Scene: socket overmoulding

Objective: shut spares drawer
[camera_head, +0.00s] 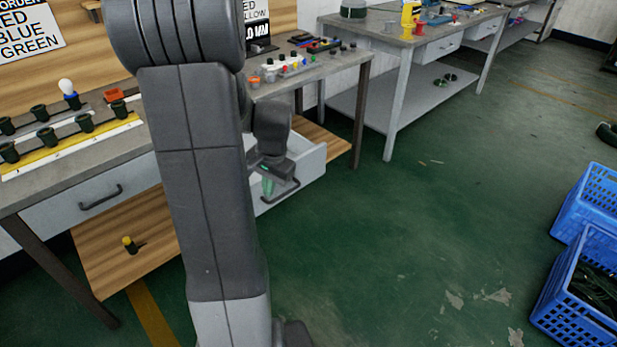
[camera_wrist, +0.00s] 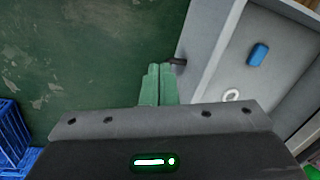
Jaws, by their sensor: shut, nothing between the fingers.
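A pale grey drawer (camera_head: 312,166) stands pulled out beneath the bench, partly hidden behind my arm. I take it for the spares drawer. Its front carries a dark bar handle (camera_head: 287,193). In the wrist view the drawer (camera_wrist: 212,50) fills the right side and holds a blue block (camera_wrist: 259,54) and a white ring (camera_wrist: 231,95). My gripper (camera_head: 268,186) is at the drawer's front, by the handle. Its green fingers (camera_wrist: 158,70) are shut and empty, with the dark handle end (camera_wrist: 178,62) just right of the tips. I cannot tell whether they touch it.
A shut drawer (camera_head: 88,208) with its own handle sits in the left of the bench. Sockets and small parts lie on the bench top. Blue crates (camera_head: 585,285) stand on the floor at the right. The green floor (camera_head: 430,220) between is clear.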

